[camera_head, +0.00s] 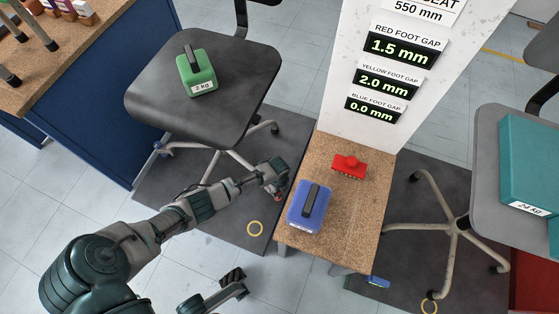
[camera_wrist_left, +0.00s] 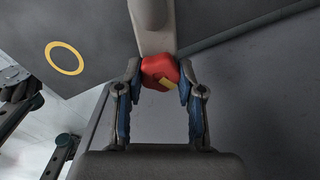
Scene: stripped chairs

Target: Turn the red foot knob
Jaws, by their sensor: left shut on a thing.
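The red foot knob (camera_wrist_left: 160,73) sits under the end of a grey chair leg (camera_wrist_left: 152,18) in the left wrist view, with a small yellow mark on its face. My left gripper (camera_wrist_left: 160,82) is shut on the knob, with one blue-padded finger on each side. In the head view my left gripper (camera_head: 274,184) is low beside the dark chair (camera_head: 150,103), and the knob is mostly hidden there. My right gripper (camera_head: 234,282) is near the bottom of the head view, away from the chair; its jaw gap is unclear.
A green 2 kg weight (camera_head: 203,83) rests on the chair seat. A low wooden stand (camera_head: 352,215) right of my left gripper holds a blue weight (camera_head: 312,208) and a red block (camera_head: 349,166). The panel (camera_head: 345,95) reads red 1.5 mm, yellow 2.0 mm, blue 0.0 mm.

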